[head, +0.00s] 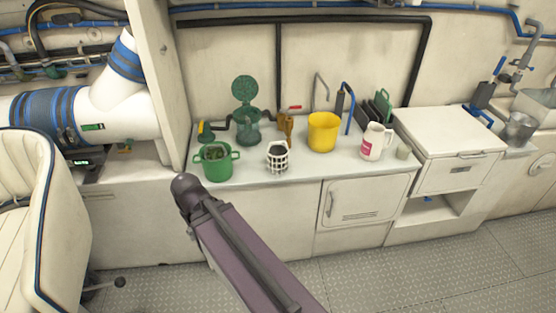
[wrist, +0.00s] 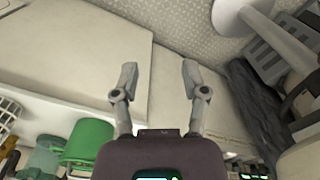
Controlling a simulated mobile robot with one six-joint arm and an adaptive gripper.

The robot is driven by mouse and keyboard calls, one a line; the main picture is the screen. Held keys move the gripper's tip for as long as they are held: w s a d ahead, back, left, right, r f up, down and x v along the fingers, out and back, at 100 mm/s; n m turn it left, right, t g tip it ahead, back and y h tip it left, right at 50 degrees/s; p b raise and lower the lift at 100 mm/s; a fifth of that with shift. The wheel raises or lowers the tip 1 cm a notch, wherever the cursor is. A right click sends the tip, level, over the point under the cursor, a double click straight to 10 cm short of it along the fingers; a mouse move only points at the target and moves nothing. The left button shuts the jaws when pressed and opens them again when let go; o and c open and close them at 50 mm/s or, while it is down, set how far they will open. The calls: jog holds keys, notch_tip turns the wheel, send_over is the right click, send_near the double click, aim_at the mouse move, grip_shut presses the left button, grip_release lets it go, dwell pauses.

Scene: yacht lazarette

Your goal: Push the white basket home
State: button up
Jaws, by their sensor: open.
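The white basket (head: 278,163), an open lattice cup with a dark inside, stands upright on the counter near its front edge. Part of a white lattice shows at the left edge of the wrist view (wrist: 8,112); it looks like the same basket. My gripper (wrist: 158,78) is open in the wrist view, with nothing between its fingers and pale cabinet fronts beyond them. The basket lies off to the left of the fingers, apart from them. In the head view my arm shows in front of the counter, but the gripper cannot be made out.
A green pot (head: 217,168) stands left of the basket. Behind are a strainer with a raised green lid (head: 245,90) and a brown tool (head: 286,126). A yellow bucket (head: 323,133) and a white jug (head: 375,142) stand right. A cream chair (head: 45,215) is at left.

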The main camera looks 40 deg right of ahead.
jog(key=shift+a, duration=0.15)
jog(key=n+t+h+p, duration=0.2)
jog(key=n+h+p, duration=0.55)
jog(key=p, duration=0.25)
send_near(278, 142)
jog(key=w+v, duration=0.1)
jog(key=v, duration=0.2)
jog(key=shift+r+n, duration=0.35)
jog(key=shift+f, duration=0.1)
jog(key=shift+b+x, duration=3.4)
jog(key=shift+x, duration=0.9)
jog(key=shift+s+f, duration=0.1)
jog(key=shift+s, duration=0.05)
jog(key=shift+b+x, duration=2.15)
jog(key=shift+x, duration=0.4)
